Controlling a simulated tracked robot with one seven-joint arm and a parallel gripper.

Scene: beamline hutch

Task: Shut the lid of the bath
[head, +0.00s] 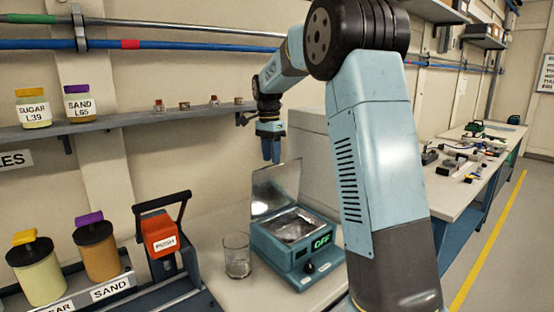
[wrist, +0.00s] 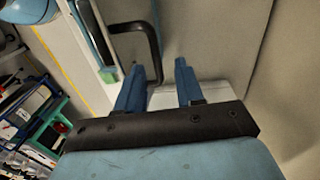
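The bath (head: 297,240) is a teal box on the bench with a display reading OFF and a dark knob on its front. Its lid (head: 277,188) is a thin metallic plate, standing raised and tilted back from the rear of the bath, so the lid is open. My gripper (head: 271,158) points down just above the lid's upper edge, near its middle; whether they touch I cannot tell. In the wrist view, the two blue fingers of my gripper (wrist: 161,66) stand apart with nothing seen gripped between them.
A glass beaker (head: 237,255) stands left of the bath. A red PUSH device (head: 161,235) with a black handle and jars of sand (head: 97,250) and sugar (head: 38,270) are further left. A shelf (head: 130,129) runs along the wall. A cluttered bench (head: 465,185) stands right.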

